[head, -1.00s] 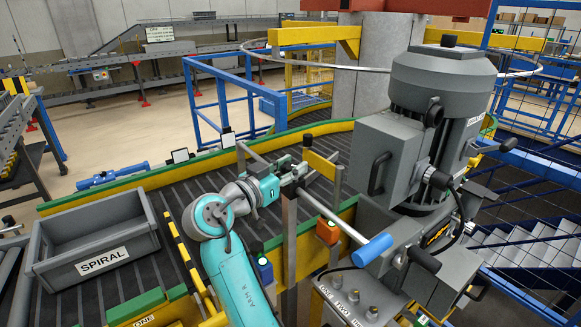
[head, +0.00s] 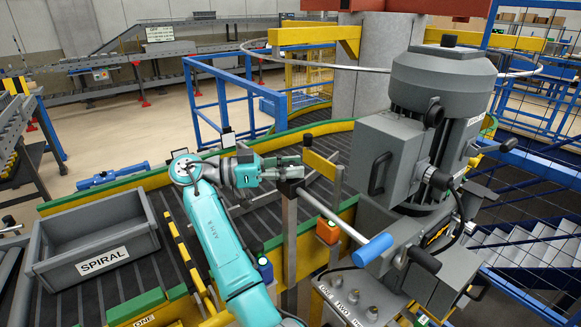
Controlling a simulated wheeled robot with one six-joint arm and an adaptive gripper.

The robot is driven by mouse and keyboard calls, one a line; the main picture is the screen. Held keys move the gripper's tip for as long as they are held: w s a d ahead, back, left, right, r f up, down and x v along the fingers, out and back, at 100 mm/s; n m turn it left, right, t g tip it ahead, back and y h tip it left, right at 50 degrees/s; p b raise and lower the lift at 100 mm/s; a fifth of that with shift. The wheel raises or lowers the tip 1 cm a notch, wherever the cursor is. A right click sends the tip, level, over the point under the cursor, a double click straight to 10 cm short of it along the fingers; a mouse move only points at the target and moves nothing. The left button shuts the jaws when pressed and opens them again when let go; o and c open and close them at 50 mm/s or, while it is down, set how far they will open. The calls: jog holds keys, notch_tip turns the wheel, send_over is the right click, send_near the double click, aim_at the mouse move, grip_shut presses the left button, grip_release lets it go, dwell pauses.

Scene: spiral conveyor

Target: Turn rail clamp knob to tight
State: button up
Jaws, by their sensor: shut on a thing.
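A rail rod with a blue grip (head: 372,250) runs down to the right from the top of a grey post (head: 290,240). A dark clamp piece (head: 291,188) sits at the post top, where the rod meets it. My gripper (head: 291,169) is level with the post top, reaching in from the left, and its fingers are shut on the clamp knob. The fingers mostly hide the knob, and its tight or loose marking cannot be read.
A grey SPIRAL tray (head: 150,232) stands at left on the dark conveyor. A yellow bar with a black cap (head: 308,140) stands just behind my gripper. A big grey motor (head: 440,85) and an orange box (head: 327,232) are close on the right.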

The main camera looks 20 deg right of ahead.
aim_at(291, 165)
jog(key=shift+g, duration=0.3)
jog(key=o, duration=1.2)
jog(key=shift+c, duration=0.2)
notch_tip(291, 165, up, 10)
